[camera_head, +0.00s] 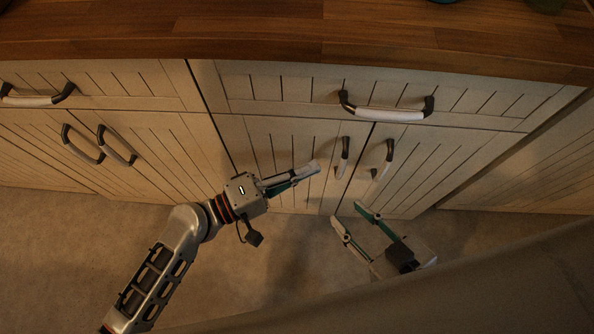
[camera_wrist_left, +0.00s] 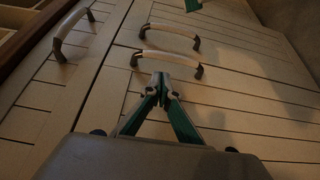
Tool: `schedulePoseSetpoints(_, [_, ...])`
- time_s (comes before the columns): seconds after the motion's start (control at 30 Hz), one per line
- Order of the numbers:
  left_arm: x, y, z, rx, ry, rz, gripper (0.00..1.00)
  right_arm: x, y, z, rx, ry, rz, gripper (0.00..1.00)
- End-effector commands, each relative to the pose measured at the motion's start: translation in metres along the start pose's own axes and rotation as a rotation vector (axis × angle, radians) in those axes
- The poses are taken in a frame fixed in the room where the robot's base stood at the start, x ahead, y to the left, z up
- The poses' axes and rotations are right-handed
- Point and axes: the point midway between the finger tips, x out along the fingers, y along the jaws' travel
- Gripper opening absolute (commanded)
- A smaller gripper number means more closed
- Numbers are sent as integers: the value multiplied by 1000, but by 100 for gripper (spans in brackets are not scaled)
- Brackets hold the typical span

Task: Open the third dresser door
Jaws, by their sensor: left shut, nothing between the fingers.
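The third door (camera_head: 285,150) is a pale grooved lower door, left one of the right pair, and looks shut. Its upright handle (camera_head: 344,157) is near its right edge; it is the nearer of two parallel handles in the left wrist view (camera_wrist_left: 168,61). My left gripper (camera_head: 314,167) is shut and empty in front of this door, with its fingertips just left of the handle. In the left wrist view its fingertips (camera_wrist_left: 160,88) show close beside the handle; contact cannot be told. My right gripper (camera_head: 348,214) is open and empty, lower, near the doors' bottom edge.
The fourth door's handle (camera_head: 383,158) is close on the right. A wide drawer handle (camera_head: 388,112) juts out above. The left door pair (camera_head: 135,160) and left drawer (camera_head: 110,85) look shut. The wooden countertop (camera_head: 270,38) overhangs. Bare floor (camera_head: 60,240) lies in front.

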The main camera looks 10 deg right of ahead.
Motion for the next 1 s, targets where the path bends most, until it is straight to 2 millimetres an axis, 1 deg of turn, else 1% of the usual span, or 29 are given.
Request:
schedulePoseSetpoints(0.03, [11, 2, 0, 1, -1, 3, 0, 0, 1, 0, -2, 0, 1, 34])
schedulePoseSetpoints(0.2, [36, 0, 0, 0, -1, 0, 0, 0, 2, 1, -6, -3, 4, 34])
schedulePoseSetpoints(0.3, [45, 0, 0, -1, 0, 0, 0, -1, 2, 2, -7, -7, 5, 34])
schedulePoseSetpoints(0.4, [51, -1, 0, 0, 0, -1, 0, -1, 2, 4, -7, -10, 5, 34])
schedulePoseSetpoints(0.57, [53, -1, 1, -1, 0, -2, 0, -2, 2, 5, -8, -13, 4, 34])
schedulePoseSetpoints(1.0, [50, -2, 0, -2, -5, -2, 0, -1, 1, 9, -10, -19, -2, 34])
